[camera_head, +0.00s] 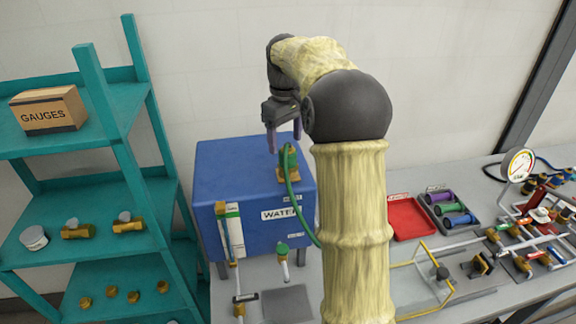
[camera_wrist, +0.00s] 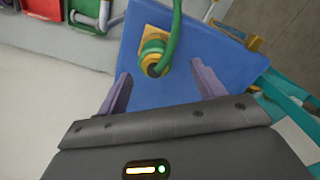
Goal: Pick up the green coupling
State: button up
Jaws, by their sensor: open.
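The green coupling (camera_head: 288,158) stands on a brass-coloured base on top of the blue water tank (camera_head: 236,170), with a green hose (camera_head: 297,205) running from it down the tank's front. My gripper (camera_head: 284,143) is open and empty, fingers pointing down just over the coupling. In the wrist view, the coupling (camera_wrist: 153,58) shows as green and yellow rings around a dark centre, with the hose leaving upward. It lies between the lines of my two purple fingers (camera_wrist: 161,72), slightly beyond their tips. I see no contact.
A teal shelf (camera_head: 120,150) with a GAUGES box (camera_head: 48,109) and brass fittings stands left. A red tray (camera_head: 408,218), a tray of coloured cylinders (camera_head: 450,210) and pipework lie right. The wall is close behind.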

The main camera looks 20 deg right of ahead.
aim_at(288, 150)
jog(key=shift+f, duration=0.25)
jog(key=f, duration=0.1)
jog(key=f+p, duration=0.1)
jog(key=f, duration=0.1)
jog(key=f+p, duration=0.1)
jog(key=f, duration=0.1)
jog(key=shift+d+f, duration=0.15)
jog(key=shift+d, duration=0.15)
jog(key=shift+s, duration=0.1)
jog(key=shift+c, duration=0.5)
jog(key=c, duration=1.2)
jog(key=shift+o, duration=0.2)
